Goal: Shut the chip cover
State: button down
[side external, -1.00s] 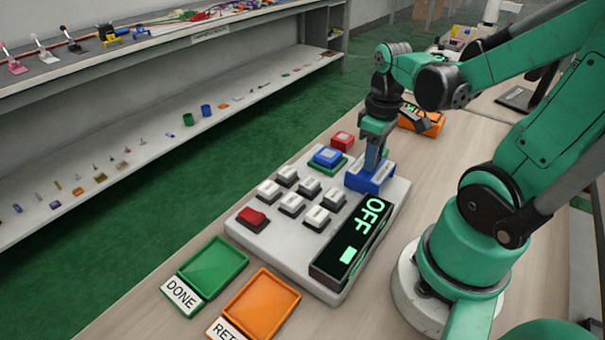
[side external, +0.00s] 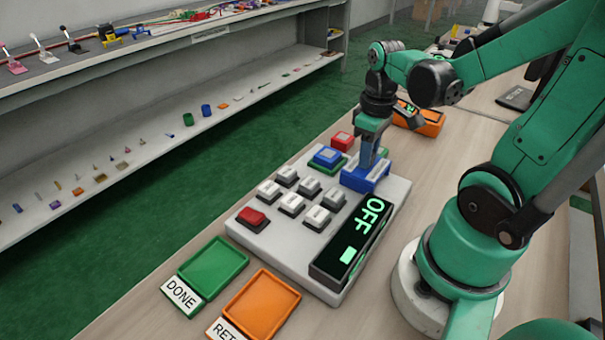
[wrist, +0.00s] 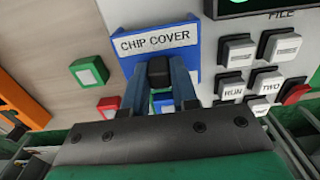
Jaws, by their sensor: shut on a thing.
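The blue chip cover (side external: 362,182) stands at the far end of the white console (side external: 325,285), beside the display reading OFF. In the wrist view its white CHIP COVER label (wrist: 157,38) faces the camera. My gripper (side external: 367,163) is at the cover, pointing down. In the wrist view its fingers (wrist: 160,82) are closed around a dark knob (wrist: 159,68) in front of the label. The fingers hide part of the cover, and I cannot tell its exact angle.
A blue button (side external: 327,156) and a red button (side external: 342,140) are close left of my gripper. Several grey keys (side external: 292,204) and a red key (side external: 252,218) are on the console. Green (side external: 213,265) and orange (side external: 262,305) trays lie in front. An orange device (side external: 420,120) is behind.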

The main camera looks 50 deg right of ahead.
aim_at(326, 153)
jog(key=w, duration=0.8)
jog(key=shift+w, duration=0.25)
jog(key=c, duration=0.7)
grip_release()
jog(key=shift+r, duration=2.8)
jog(key=shift+s+a+r+t, duration=0.1)
jog(key=shift+s+a+t, duration=0.2)
jog(key=shift+a+t, duration=1.25)
jog(key=shift+s+a+r+t, duration=0.25)
jog(key=shift+a+t, duration=0.6)
jog(key=shift+a, duration=1.45)
jog(key=shift+s+a+t, duration=0.35)
jog(key=shift+a+t, duration=0.85)
jog(key=shift+a, duration=0.7)
